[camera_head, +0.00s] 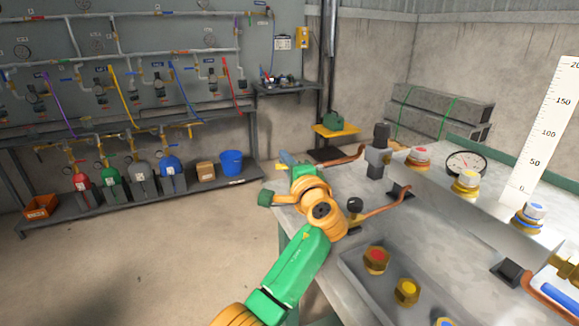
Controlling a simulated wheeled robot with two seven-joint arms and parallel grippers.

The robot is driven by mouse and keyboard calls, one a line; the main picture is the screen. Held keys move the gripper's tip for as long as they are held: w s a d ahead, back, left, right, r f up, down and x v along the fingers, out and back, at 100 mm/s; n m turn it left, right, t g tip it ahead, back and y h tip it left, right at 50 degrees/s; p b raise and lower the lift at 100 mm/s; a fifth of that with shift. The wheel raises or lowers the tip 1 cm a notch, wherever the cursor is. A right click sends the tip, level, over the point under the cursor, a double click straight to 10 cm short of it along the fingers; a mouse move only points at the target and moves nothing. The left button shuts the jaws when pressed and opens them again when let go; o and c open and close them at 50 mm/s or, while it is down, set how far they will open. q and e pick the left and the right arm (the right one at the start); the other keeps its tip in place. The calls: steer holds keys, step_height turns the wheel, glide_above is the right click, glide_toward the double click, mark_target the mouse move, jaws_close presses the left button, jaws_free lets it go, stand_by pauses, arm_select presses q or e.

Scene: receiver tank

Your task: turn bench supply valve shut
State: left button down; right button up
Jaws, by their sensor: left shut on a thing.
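My left arm (298,262), green and orange, reaches up from the bottom over the bench's left end. My left gripper (289,163) is at its far end, by the bench's back left corner. It is shut on a small blue-grey part, which looks like a valve handle (286,158). The valve body is mostly hidden behind my wrist. A copper pipe (340,161) runs right from there along the bench (345,185). I cannot tell how far the handle is turned. My right gripper is not in view.
Brass fittings with coloured caps, including a red one (376,256), stand on the bench. A round gauge (466,163) and a ruler scale (546,130) are at the right. A blue-handled brass valve (566,265) is at the right edge. Open floor (150,255) lies left.

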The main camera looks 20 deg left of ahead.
arm_select(q)
steer(key=shift+s+n+g+y, duration=0.35)
steer(key=shift+n+g+y, duration=0.25)
steer(key=shift+y, duration=0.1)
steer(key=c, duration=1)
jaws_free()
steer(key=shift+o, duration=0.2)
steer(key=b+v, duration=0.1)
steer(key=v, duration=0.6)
